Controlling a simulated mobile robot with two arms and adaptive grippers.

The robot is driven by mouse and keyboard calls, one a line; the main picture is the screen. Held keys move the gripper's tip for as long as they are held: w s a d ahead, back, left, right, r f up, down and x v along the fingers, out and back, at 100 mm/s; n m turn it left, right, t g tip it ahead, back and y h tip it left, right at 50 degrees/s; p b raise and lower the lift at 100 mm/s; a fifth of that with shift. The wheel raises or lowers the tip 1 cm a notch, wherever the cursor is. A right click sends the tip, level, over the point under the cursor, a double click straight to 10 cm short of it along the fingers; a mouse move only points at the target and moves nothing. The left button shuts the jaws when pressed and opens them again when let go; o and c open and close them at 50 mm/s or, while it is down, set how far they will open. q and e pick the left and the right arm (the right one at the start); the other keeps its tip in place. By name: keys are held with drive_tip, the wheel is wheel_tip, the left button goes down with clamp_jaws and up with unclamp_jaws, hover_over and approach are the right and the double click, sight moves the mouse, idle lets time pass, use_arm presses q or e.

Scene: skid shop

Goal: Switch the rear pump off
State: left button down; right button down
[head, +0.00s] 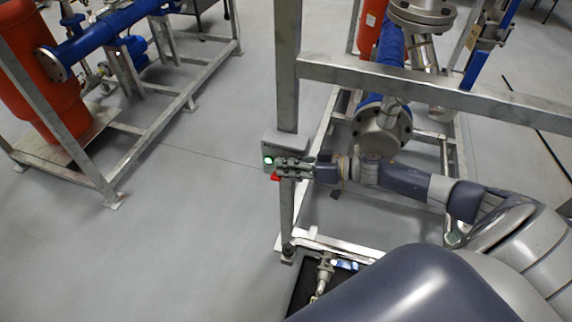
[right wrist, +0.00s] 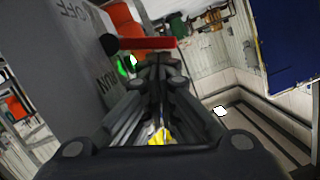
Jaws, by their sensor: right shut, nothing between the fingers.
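A grey control box (head: 285,146) is mounted on an upright of the metal frame, near the middle of the head view. A lit green lamp (head: 268,160) and a red part (head: 275,178) show at its left side. In the right wrist view the box (right wrist: 60,75) fills the left side, with lettering that reads OFF upside down. A red lever (right wrist: 148,43) stands out from a black hub (right wrist: 108,44), with the green lamp (right wrist: 125,65) beside it. My right gripper (head: 285,168) is shut and empty, its tips close to the lever. I cannot tell whether they touch.
A black tray (head: 306,288) lies low at the frame's foot. Another skid with a red tank (head: 40,75) stands at the left. The floor (head: 130,240) between is clear.

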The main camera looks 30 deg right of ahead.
sight(281, 178)
drive_tip(key=shift+s+a+f+n+p, duration=0.1)
drive_tip(key=shift+s+a+n+p, duration=0.15)
drive_tip(key=shift+n, duration=0.25)
drive_tip(key=f+n, duration=0.1)
drive_tip(key=n, duration=0.1)
drive_tip(key=s+a+f+n+t+h+p, duration=0.1)
drive_tip(key=shift+a+f+n+h, duration=0.1)
drive_tip(key=shift+n+h, duration=0.2)
drive_tip(key=shift+n, duration=0.1)
drive_tip(key=shift+s, duration=0.15)
